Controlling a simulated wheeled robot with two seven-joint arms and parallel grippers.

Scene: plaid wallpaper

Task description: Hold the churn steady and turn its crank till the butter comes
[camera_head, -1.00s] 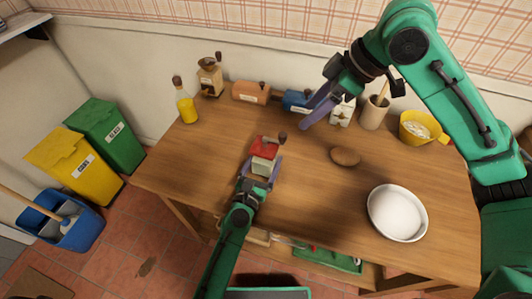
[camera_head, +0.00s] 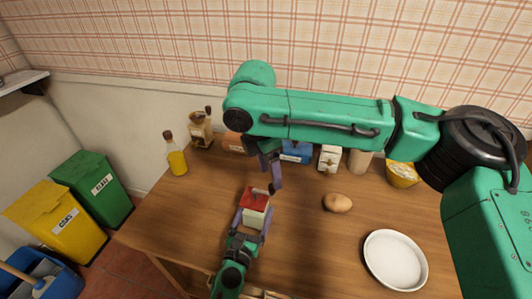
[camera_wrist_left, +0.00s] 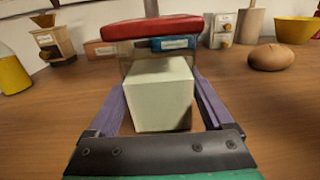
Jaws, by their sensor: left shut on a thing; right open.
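The churn (camera_head: 256,203) has a red lid and a pale body and stands upright on the wooden table. Its dark crank is on the right side of the lid, partly hidden by my right gripper. My left gripper (camera_head: 250,222) is shut on the churn's body from the front.
A brown potato-like lump (camera_head: 337,203) and a white round dish (camera_head: 395,260) lie to the right. An oil bottle (camera_head: 176,158), grinder (camera_head: 200,130), blue labelled object (camera_head: 296,152), white box (camera_head: 329,158) and yellow bowl (camera_head: 403,176) line the back. Table around the churn is clear.

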